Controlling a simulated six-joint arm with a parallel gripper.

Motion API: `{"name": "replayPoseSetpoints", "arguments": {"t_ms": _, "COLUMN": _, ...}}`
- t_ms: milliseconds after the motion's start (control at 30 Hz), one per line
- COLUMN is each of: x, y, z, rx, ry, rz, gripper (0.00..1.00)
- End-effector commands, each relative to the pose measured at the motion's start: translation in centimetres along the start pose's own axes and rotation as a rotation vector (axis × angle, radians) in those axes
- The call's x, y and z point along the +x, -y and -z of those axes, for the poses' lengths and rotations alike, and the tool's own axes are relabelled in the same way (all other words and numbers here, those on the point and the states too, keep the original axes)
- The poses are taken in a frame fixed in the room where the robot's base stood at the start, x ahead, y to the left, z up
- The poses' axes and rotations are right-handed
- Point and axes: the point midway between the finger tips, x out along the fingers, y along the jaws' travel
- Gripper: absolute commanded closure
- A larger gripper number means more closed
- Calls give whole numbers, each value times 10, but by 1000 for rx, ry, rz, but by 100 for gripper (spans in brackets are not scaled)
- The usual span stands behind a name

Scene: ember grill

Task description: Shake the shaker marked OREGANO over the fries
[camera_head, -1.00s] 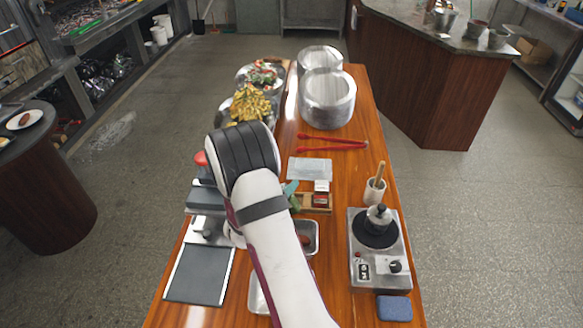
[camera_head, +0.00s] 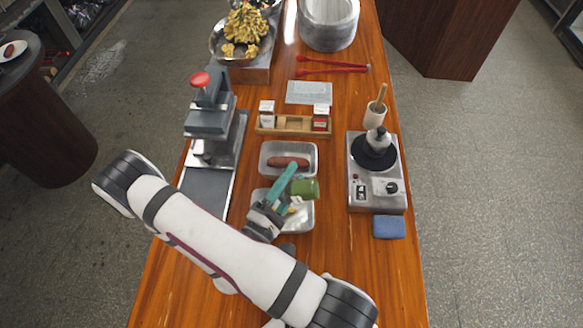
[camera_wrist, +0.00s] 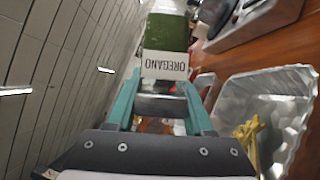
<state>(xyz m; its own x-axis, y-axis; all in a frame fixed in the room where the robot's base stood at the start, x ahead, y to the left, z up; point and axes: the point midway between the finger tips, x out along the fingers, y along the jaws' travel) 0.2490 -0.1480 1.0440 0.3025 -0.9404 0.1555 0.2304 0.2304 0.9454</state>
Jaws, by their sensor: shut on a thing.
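My gripper (camera_head: 294,180), with teal fingers, is shut on the green OREGANO shaker (camera_head: 307,189). In the wrist view the shaker (camera_wrist: 166,35) has a white label reading OREGANO upside down. In the head view the shaker looks tipped onto its side, above the nearer metal tray (camera_head: 302,222). A few yellow fries (camera_wrist: 250,140) lie in the metal tray in the wrist view, mostly cut off or hidden by my gripper. A large pile of fries (camera_head: 248,28) sits in a metal bowl at the far end of the table.
A second tray (camera_head: 268,148) holds a sausage (camera_head: 288,163). A wooden rack (camera_head: 292,125) with two other shakers stands behind it. A press (camera_head: 212,120) stands at the left, a burner (camera_head: 377,165) at the right. Red tongs (camera_head: 332,68) lie further back.

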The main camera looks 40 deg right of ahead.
Motion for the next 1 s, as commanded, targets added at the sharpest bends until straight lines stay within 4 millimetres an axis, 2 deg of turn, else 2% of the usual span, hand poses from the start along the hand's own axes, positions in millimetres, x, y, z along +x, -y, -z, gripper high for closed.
{"name": "replayPoseSetpoints", "arguments": {"t_ms": 167, "x": -2, "y": 13, "z": 4, "rx": 1, "ry": 0, "rz": 1, "gripper": 88}}
{"name": "replayPoseSetpoints", "arguments": {"t_ms": 433, "x": -2, "y": 14, "z": 4, "rx": 2, "ry": 1, "rz": 1, "gripper": 88}}
{"name": "replayPoseSetpoints", "arguments": {"t_ms": 667, "x": 3, "y": -18, "z": -5, "rx": 4, "ry": 1, "rz": 1, "gripper": 88}}
{"name": "replayPoseSetpoints", "arguments": {"t_ms": 900, "x": -2, "y": 14, "z": 4, "rx": 1, "ry": 1, "rz": 1, "gripper": 88}}
{"name": "replayPoseSetpoints", "arguments": {"t_ms": 1000, "x": 0, "y": -1, "z": 0, "rx": 5, "ry": 1, "rz": 1, "gripper": 88}}
